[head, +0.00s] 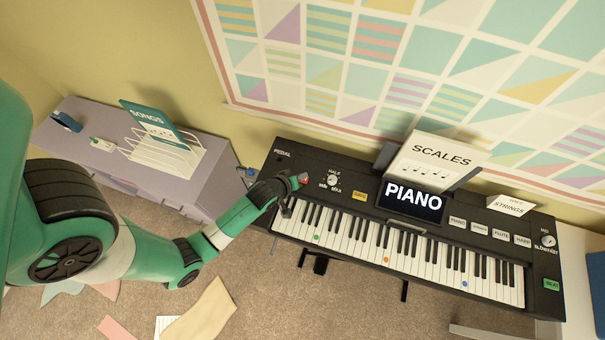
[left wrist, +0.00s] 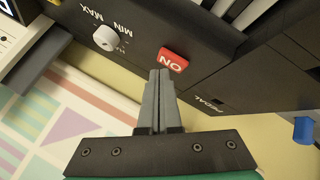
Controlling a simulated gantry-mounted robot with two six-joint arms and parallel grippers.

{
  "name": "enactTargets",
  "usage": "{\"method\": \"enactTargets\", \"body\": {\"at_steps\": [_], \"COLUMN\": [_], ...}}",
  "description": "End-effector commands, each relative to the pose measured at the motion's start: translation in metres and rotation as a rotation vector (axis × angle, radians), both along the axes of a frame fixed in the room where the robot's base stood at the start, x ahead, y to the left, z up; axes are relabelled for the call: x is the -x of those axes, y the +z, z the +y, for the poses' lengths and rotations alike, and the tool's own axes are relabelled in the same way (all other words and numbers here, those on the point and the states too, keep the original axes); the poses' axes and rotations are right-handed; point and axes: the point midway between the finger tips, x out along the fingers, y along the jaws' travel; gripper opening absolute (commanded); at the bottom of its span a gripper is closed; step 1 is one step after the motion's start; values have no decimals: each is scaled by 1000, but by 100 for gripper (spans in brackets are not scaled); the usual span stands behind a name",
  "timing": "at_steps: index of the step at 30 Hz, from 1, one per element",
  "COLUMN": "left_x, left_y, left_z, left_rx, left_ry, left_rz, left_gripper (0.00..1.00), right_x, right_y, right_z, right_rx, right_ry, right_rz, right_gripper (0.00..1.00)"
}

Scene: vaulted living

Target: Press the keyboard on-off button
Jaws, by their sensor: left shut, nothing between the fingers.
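The black keyboard (head: 400,235) runs across the middle and right of the head view, its screen (head: 413,202) lit with "PIANO". My left gripper (head: 296,182) is at the keyboard's left end. In the left wrist view my left gripper (left wrist: 160,76) is shut and empty. Its tips are right at the edge of the red on-off button (left wrist: 173,60), which reads "ON"; I cannot tell whether they touch it. In the head view only a bit of the red button (head: 304,180) shows beside the fingertips. My right gripper is not in view.
A volume knob (head: 332,179) is close to the button; it also shows in the left wrist view (left wrist: 106,38). A "SCALES" sheet (head: 436,159) stands behind the screen. A lilac cabinet (head: 75,160) with a wire rack (head: 165,150) stands at the left.

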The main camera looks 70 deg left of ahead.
Motion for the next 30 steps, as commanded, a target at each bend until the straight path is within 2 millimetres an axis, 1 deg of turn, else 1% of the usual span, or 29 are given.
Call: {"method": "enactTargets", "body": {"at_steps": [14, 21, 30], "left_x": [0, 0, 0], "left_y": [0, -9, -9], "left_z": [0, 0, 0], "left_rx": [0, 0, 0], "left_ry": [0, 0, 0], "left_rz": [0, 0, 0], "left_gripper": [0, 0, 0], "right_x": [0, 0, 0], "right_y": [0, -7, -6], "right_z": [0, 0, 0], "right_rx": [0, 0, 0], "right_ry": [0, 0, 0], "right_rz": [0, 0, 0], "right_gripper": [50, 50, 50]}}
